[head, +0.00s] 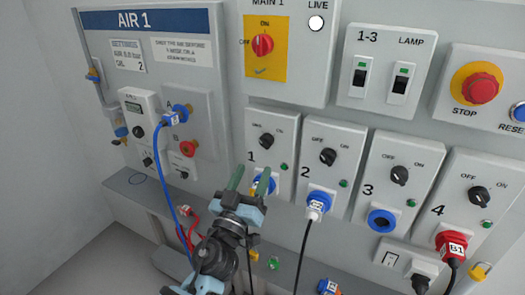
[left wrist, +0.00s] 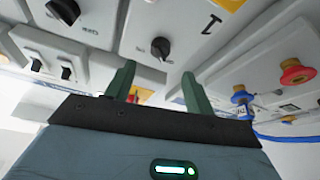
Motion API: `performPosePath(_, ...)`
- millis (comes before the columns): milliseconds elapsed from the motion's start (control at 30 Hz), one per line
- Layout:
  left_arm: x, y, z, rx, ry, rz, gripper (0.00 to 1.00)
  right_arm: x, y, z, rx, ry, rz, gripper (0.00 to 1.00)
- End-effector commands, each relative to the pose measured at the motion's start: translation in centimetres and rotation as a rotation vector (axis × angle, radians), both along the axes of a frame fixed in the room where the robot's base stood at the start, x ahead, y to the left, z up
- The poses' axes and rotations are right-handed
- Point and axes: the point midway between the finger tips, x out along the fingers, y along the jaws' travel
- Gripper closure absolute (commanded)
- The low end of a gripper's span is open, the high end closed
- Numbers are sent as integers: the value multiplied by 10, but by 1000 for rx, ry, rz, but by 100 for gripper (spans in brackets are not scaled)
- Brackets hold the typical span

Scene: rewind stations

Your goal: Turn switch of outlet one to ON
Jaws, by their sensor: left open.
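Outlet one (head: 254,170) is a pale wall box marked 1, with a black rotary switch (head: 266,141) below small OFF/ON lettering and a green light at its lower right. Which way the switch points is too small to tell surely. My left gripper (head: 250,180) is open and empty, with green fingers pointing up in front of the lower part of outlet one, below the switch. It partly hides the blue socket (head: 262,185). In the left wrist view the picture is turned over; the black switch (left wrist: 160,47) shows beyond the gap between the fingers (left wrist: 158,72), apart from them.
Outlets two (head: 322,168), three (head: 389,185) and four (head: 472,205) stand to the right, with plugs in two and four. Cables hang below. The AIR 1 panel (head: 150,50) with a blue hose (head: 172,195) is at left. A red STOP button (head: 481,89) is at upper right.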

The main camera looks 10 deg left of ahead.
Motion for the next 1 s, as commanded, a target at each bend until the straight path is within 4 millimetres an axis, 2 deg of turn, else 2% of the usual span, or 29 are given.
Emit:
performPosePath(167,5,-1,3,2,-1,1,46,1,0,2,-1,-3,2,100)
performPosePath(633,62,-9,25,1,0,3,46,5,-3,6,-8,-14,9,100)
performPosePath(800,70,-10,28,0,1,2,46,4,-3,5,-8,-11,9,100)
performPosePath(1000,71,-10,28,0,3,3,46,3,-3,5,-8,-10,9,100)
